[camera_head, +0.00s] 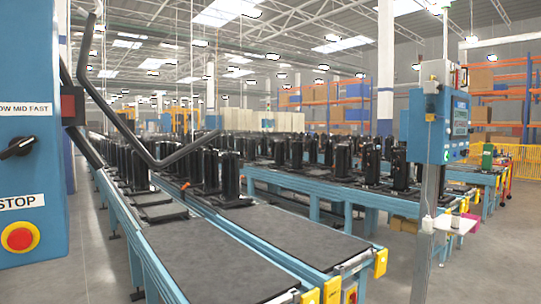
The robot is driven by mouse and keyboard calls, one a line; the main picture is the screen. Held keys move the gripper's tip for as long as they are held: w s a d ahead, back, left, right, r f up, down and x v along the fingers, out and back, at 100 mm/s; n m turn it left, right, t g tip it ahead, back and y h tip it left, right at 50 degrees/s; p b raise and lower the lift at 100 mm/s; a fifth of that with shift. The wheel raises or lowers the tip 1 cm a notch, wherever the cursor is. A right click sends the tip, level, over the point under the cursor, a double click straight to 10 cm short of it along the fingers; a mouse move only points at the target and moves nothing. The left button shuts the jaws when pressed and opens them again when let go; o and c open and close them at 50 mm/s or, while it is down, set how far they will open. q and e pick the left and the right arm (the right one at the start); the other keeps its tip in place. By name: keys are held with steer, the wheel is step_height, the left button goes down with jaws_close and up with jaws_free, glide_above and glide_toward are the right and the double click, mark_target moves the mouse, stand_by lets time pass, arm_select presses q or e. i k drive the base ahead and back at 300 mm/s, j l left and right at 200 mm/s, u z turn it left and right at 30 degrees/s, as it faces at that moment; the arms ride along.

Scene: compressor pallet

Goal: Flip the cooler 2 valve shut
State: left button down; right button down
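I cannot make out a valve marked cooler 2 in the head view. A blue control panel (30,85) fills the left edge, close to me. It carries a black rotary knob (17,147) under a label whose readable part is "OW MID FAST", and a red stop button (19,237) on a yellow ring under a "STOP" label. A bent black tube (135,140) runs beside the panel and out over the conveyor. Neither of my grippers is in view.
Blue-framed conveyors (270,248) with dark belts run back from the front, carrying many upright black compressors (231,180). A blue control box (440,125) stands on a grey post (428,230) at right. Clear grey floor (490,255) lies at the right front. Orange racks stand behind.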

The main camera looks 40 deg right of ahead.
mark_target(457, 80)
steer(key=l+z, duration=0.2)
steer(key=l, duration=0.7)
steer(key=i+l+z, duration=0.15)
steer(key=l, duration=0.75)
steer(key=l+z, duration=0.15)
steer(key=l, duration=0.25)
steer(key=i+l+z, duration=0.15)
steer(key=l, duration=0.25)
steer(key=l+z, duration=0.15)
steer(key=l, duration=0.3)
steer(key=i+l+z, duration=0.15)
steer(key=l, duration=0.2)
steer(key=i+l+z, duration=0.1)
steer(key=l, duration=0.3)
steer(key=i+l+z, duration=0.15)
steer(key=l, duration=0.25)
steer(key=i+l+z, duration=0.25)
steer(key=i+l, duration=0.2)
steer(key=l, duration=0.25)
steer(key=i+l+z, duration=0.2)
steer(key=i+l, duration=0.3)
steer(key=l, duration=0.15)
steer(key=i+l+u, duration=0.1)
steer(key=l, duration=0.35)
steer(key=i+l+u, duration=0.15)
steer(key=l, duration=0.35)
steer(key=i+l+u, duration=0.1)
steer(key=l, duration=0.4)
